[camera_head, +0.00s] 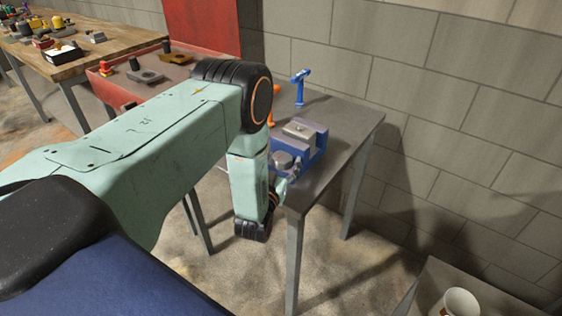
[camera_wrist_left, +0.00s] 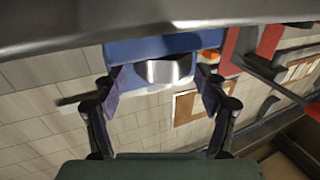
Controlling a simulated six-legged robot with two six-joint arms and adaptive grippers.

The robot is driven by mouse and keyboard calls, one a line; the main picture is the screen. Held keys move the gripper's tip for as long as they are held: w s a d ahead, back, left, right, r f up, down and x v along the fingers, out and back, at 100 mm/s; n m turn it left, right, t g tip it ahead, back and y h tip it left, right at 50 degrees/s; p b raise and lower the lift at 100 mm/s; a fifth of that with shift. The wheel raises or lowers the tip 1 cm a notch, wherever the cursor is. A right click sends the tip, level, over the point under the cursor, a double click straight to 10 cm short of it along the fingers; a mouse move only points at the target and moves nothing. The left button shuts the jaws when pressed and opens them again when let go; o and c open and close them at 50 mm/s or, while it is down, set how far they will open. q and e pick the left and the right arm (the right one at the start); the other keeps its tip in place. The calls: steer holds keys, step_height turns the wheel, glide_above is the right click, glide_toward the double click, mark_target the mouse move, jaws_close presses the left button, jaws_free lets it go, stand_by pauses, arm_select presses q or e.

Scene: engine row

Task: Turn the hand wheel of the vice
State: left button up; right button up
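A blue vice with a grey metal top (camera_head: 305,133) sits on a grey table near its front left edge. A grey rounded part at its front (camera_head: 284,159) looks like the hand wheel. My left gripper (camera_head: 283,186) is just in front of it, partly hidden by my arm. In the left wrist view, which is upside down, the blue vice body (camera_wrist_left: 150,47) shows with a grey metal part (camera_wrist_left: 164,71) below it. My left gripper's fingers (camera_wrist_left: 160,84) are spread open on either side of that part. Contact cannot be told. My right gripper is not in view.
A blue tool (camera_head: 300,85) stands behind the vice, with an orange thing (camera_head: 271,119) beside it. The grey table (camera_head: 352,122) is clear on its right, close to a block wall. A white cup (camera_head: 456,303) stands at the lower right.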

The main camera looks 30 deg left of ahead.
arm_select(q)
steer(key=shift+s+a, duration=0.1)
steer(key=shift+a, duration=0.2)
steer(key=c, duration=0.4)
steer(key=shift+d, duration=0.15)
steer(key=c, duration=0.6)
steer(key=shift+a+m+h, duration=0.2)
steer(key=shift+m+h, duration=0.1)
steer(key=shift+h, duration=0.2)
steer(key=m+h, duration=0.1)
steer(key=h, duration=0.1)
steer(key=m+h+p, duration=0.1)
steer(key=h, duration=0.1)
steer(key=shift+a+m+t, duration=0.3)
steer(key=shift+a, duration=0.1)
steer(key=shift+a+m+g+h+b, duration=0.15)
steer(key=shift+m+g+h, duration=0.1)
steer(key=shift+m+h, duration=1.05)
steer(key=shift+a+m+g+h+b, duration=0.2)
steer(key=shift+m+h, duration=0.5)
steer(key=shift+h, duration=1.1)
steer(key=shift+g+h, duration=0.25)
steer(key=shift+h, duration=0.05)
steer(key=o, duration=1.2)
steer(key=shift+d, duration=0.1)
